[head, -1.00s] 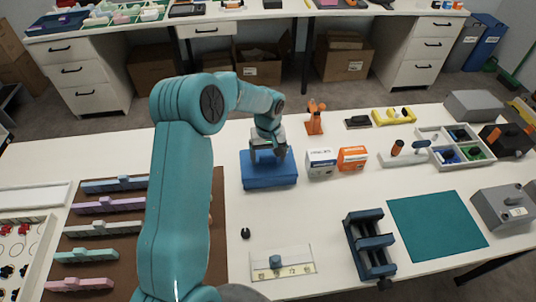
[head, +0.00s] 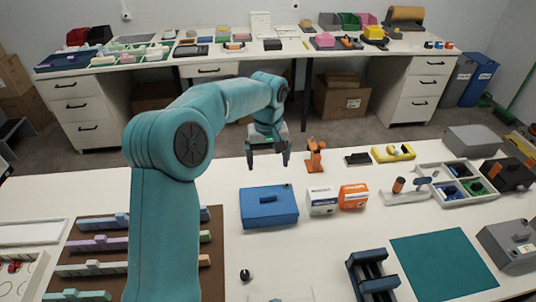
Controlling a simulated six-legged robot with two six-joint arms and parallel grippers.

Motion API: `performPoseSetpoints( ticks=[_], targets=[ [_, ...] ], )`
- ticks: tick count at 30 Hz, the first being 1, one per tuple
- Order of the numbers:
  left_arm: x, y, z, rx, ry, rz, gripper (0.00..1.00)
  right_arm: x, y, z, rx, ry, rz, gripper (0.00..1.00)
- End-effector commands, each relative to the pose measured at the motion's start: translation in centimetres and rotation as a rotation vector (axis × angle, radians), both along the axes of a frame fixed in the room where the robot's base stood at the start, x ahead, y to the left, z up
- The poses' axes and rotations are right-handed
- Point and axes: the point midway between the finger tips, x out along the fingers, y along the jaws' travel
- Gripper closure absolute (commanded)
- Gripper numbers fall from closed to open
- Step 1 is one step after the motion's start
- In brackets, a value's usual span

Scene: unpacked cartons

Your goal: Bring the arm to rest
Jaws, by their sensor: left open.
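My left arm (head: 165,215) comes up from the lower left of the head view and reaches forward over the white table (head: 330,235). Its gripper (head: 268,163) points down with the two dark fingers apart and nothing between them. It hangs above the far part of the table, behind a blue box (head: 268,206) and apart from it. The blue box lies flat on the table. My right gripper does not show.
An orange tool (head: 315,156) stands right of the gripper. White and orange cartons (head: 353,196) sit right of the blue box. A divided tray (head: 457,184), a teal mat (head: 443,264) and a dark vise (head: 372,277) are farther right. Colored bars lie on a brown board (head: 211,245) at left.

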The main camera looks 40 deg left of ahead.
Motion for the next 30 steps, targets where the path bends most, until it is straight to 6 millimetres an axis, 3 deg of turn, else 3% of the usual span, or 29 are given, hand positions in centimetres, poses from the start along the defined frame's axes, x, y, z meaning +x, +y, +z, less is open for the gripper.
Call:
performPoseSetpoints(
  ticks=[6, 22, 30],
  targets=[
    [0.0, 0.0, 2.0, 0.0, -0.001, -0.001, 0.11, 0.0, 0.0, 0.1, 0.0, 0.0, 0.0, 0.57],
    [0.0, 0.0, 2.2, 0.0, 0.0, -0.001, 0.11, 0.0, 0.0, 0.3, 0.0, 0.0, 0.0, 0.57],
    [0.0, 0.0, 6.9, 0.0, 0.0, -0.001, 0.11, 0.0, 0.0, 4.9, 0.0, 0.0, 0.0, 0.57]
  ],
)
